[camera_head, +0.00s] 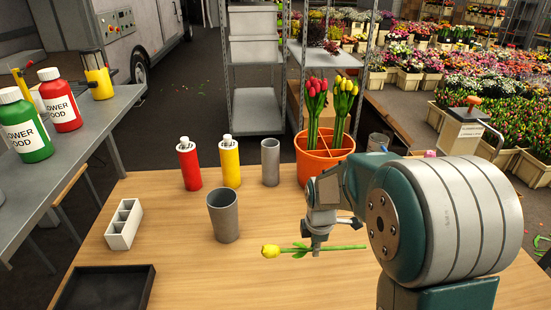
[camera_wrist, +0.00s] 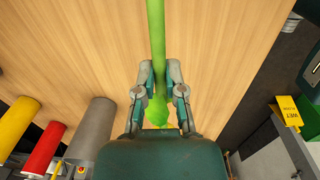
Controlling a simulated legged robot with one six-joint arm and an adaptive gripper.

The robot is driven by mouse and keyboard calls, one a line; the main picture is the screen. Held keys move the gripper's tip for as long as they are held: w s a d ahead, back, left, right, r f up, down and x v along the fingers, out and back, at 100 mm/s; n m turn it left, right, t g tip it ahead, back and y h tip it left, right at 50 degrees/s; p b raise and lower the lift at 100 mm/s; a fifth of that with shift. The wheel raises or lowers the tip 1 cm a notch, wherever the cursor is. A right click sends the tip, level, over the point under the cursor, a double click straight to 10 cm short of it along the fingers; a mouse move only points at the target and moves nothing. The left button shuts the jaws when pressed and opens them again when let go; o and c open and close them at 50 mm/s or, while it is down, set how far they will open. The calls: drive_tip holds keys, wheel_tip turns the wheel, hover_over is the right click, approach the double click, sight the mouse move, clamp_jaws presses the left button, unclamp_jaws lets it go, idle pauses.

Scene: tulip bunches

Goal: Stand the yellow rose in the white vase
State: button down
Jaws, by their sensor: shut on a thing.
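The yellow flower (camera_head: 270,251) is held lying roughly level, its bloom to the left and its green stem to the right. My gripper (camera_head: 317,246) is shut on the stem near the leaves. The head view does not settle whether the flower touches the table. In the wrist view the green stem (camera_wrist: 157,35) runs up between the two fingers of my gripper (camera_wrist: 159,80); the bloom is mostly hidden behind my gripper body. I see no plainly white vase. A wide grey cup (camera_head: 223,216) stands upright left of my gripper, and a slimmer grey cylinder (camera_head: 270,162) stands behind it.
Red (camera_head: 189,164) and yellow (camera_head: 230,162) bottles stand behind the wide cup. An orange divided pot (camera_head: 311,165) of tulips is at the back. A white compartment box (camera_head: 123,224) and a black tray (camera_head: 107,289) are at the left. Table front centre is clear.

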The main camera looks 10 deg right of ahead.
sight(308, 263)
drive_tip(key=w+f+m, duration=0.1)
drive_tip(key=f+m, duration=0.2)
drive_tip(key=m, duration=0.2)
drive_tip(key=w+f+m, duration=0.2)
drive_tip(key=f+m, duration=0.1)
drive_tip(key=m, duration=0.2)
drive_tip(key=w+f+m, duration=0.2)
drive_tip(key=f+m, duration=0.1)
drive_tip(key=m, duration=0.2)
drive_tip(key=shift+w+f+g, duration=0.1)
drive_tip(key=shift+w+g, duration=0.05)
drive_tip(key=shift+g, duration=0.15)
drive_tip(key=shift+w+f+m+h, duration=0.15)
drive_tip(key=shift+f+m, duration=0.2)
drive_tip(key=shift+m, duration=0.35)
drive_tip(key=shift+w+f+m+h, duration=0.15)
drive_tip(key=shift+f+m, duration=0.2)
drive_tip(key=shift+m, duration=0.35)
drive_tip(key=shift+r, duration=0.1)
